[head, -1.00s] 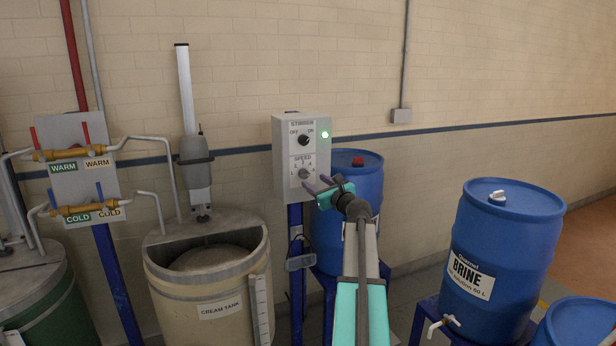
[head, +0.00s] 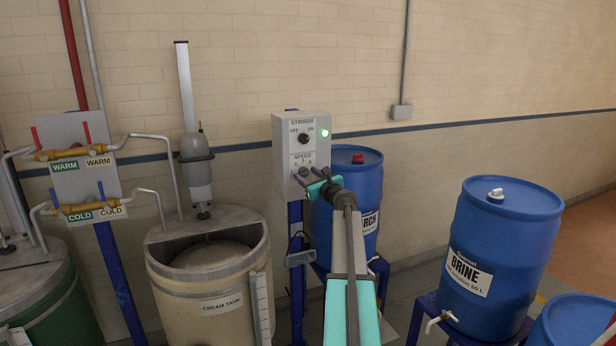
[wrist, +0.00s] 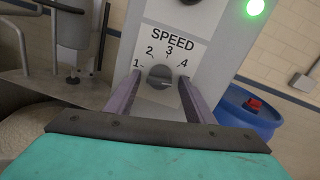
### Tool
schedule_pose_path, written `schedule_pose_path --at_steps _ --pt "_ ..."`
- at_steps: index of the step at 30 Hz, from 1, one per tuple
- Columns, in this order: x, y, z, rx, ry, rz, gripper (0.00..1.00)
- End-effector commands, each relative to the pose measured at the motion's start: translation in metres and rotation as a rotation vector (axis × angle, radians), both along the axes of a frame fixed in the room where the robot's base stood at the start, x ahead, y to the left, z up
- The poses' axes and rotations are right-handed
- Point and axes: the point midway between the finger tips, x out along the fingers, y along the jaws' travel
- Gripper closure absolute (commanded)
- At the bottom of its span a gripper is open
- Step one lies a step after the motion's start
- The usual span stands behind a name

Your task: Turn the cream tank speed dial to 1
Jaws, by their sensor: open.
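The grey speed dial (wrist: 159,75) sits in the wrist view on a white SPEED label (wrist: 168,50) marked 1 to 4. I cannot make out for certain which number it points to. The label is on the grey stirrer box (head: 284,150) beside the cream tank (head: 220,305). My gripper (wrist: 160,80) is open, with one purple finger on each side of the dial. I cannot tell whether the fingers touch it. In the head view my gripper (head: 307,174) is at the box front and partly hides the dial.
Above it is the black stirrer OFF/ON knob (head: 304,138), with a lit green lamp (head: 325,133) to its right. A blue drum (head: 362,180) stands right behind the box, and a brine drum (head: 500,250) farther right. Warm and cold valves (head: 85,180) are at the left.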

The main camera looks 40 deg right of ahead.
Motion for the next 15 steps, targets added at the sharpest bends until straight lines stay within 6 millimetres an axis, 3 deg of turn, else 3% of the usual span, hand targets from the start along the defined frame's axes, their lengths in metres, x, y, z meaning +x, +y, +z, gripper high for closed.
schedule_pose_path --at_steps 2,9,15 --pt "-0.0001 0.0 0.0 0.0 0.0 0.0 0.51" --pt "-0.0004 -0.0003 0.0002 0.0 0.0 -0.001 0.9" --pt "-0.0006 -0.0006 0.0 -0.005 0.001 -0.001 0.91"
